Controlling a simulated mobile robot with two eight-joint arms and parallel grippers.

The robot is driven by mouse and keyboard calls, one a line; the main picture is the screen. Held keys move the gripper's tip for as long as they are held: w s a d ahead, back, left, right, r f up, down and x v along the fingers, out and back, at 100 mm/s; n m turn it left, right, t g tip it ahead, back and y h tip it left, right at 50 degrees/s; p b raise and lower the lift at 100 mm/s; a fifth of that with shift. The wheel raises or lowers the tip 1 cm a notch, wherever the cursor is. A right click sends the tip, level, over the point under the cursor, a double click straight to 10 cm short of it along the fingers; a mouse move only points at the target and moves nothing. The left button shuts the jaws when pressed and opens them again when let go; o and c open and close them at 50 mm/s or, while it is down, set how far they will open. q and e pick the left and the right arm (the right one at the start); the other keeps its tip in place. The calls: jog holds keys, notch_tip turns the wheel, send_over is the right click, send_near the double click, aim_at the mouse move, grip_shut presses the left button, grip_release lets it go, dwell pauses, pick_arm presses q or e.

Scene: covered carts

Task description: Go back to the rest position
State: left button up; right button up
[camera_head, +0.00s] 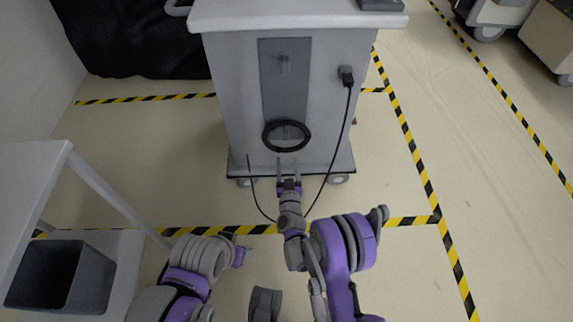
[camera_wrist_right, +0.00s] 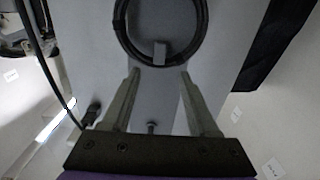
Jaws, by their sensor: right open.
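My right gripper (camera_head: 288,168) is at the lower front of a grey cart, its two fingers spread and pointing at the cart. In the right wrist view the open fingers (camera_wrist_right: 160,72) have nothing between them. A black coiled cable (camera_head: 287,136) hangs on a hook on the cart's front panel, just beyond the fingertips. The coil also shows in the wrist view (camera_wrist_right: 122,32), around the grey hook (camera_wrist_right: 160,52). I cannot tell whether the fingertips touch the cart or coil. My left arm is at the lower left; its gripper is not clearly visible.
The wheeled grey cart (camera_head: 225,75) stands ahead. A black plug (camera_head: 346,76) sits in its upper right, with a cable hanging down past my right arm. A grey shelf frame with a dark bin (camera_head: 85,275) is at left. Striped floor tape (camera_head: 405,130) and open floor lie right.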

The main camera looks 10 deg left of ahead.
dwell(0.5)
jog(key=s+d+r+g, duration=0.2)
jog(key=d+r+g, duration=0.1)
jog(key=d+r, duration=0.4)
jog(key=s+d+r+g, duration=0.3)
jog(key=d+r, duration=0.3)
jog(key=r, duration=0.2)
jog(key=s+d+m+g+h, duration=0.1)
jog(key=s+d+g+h, duration=0.1)
jog(key=s+d, duration=0.6)
jog(key=s+d+m+g+h, duration=0.1)
jog(key=s+d+g, duration=0.25)
jog(key=s, duration=0.85)
jog(key=s+d+m+g+h, duration=0.1)
jog(key=s+d+g+h, duration=0.1)
jog(key=s+d, duration=0.65)
pick_arm(q)
notch_tip(320, 180, up, 28)
jog(key=t+p, duration=0.1)
jog(key=p, duration=2.3)
jog(key=shift+w+p, duration=0.35)
jog(key=shift+w, duration=0.1)
pick_arm(e)
notch_tip(320, 180, up, 27)
jog(key=s+a+t, duration=0.1)
jog(key=shift+s+a, duration=0.2)
jog(key=shift+a, duration=0.1)
